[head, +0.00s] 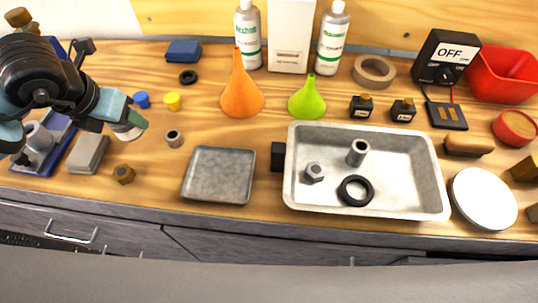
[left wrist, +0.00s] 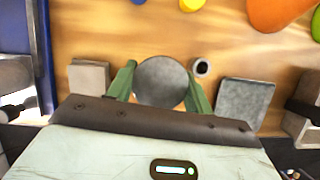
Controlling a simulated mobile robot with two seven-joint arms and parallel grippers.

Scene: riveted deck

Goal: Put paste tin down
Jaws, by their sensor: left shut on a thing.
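My left gripper (head: 128,121) has green fingers and is shut on the paste tin. In the left wrist view the tin (left wrist: 161,82) is a round, grey, flat-faced thing between the two fingers of the gripper (left wrist: 162,92). In the head view the tin is mostly hidden by the gripper. The gripper holds it over the left part of the wooden bench (head: 148,165), apparently above the surface; the exact gap cannot be told. My right gripper is not in view.
Near the tin are a grey block (head: 88,153), a brass nut (head: 124,174), a metal bushing (head: 174,138), and blue and yellow caps (head: 172,101). A square grey plate (head: 219,174) and a metal tray (head: 415,205) lie to the right. Funnels (head: 242,92) stand behind.

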